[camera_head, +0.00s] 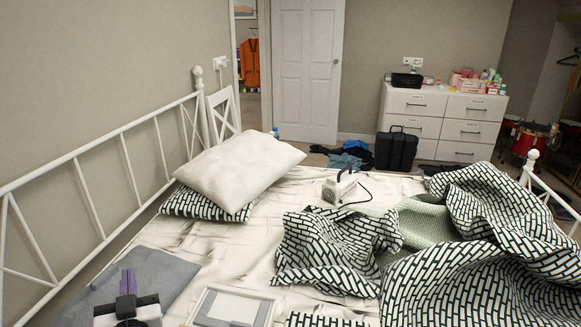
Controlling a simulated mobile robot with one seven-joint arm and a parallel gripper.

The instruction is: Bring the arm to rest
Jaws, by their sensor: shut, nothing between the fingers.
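My gripper (128,283) shows at the bottom left of the head view, with purple fingers on a black and white body. The fingers are together and hold nothing. They appear in front of a grey cloth (165,273) on the bed. I cannot tell how high above it they are. The rest of my arm is out of view below the picture.
A white metal bed rail (100,149) runs along the left. A pillow (240,165), a small corded appliance (340,188), a white framed item (232,307) and a rumpled patterned blanket (480,245) lie on the bed. A drawer unit (441,123) stands behind.

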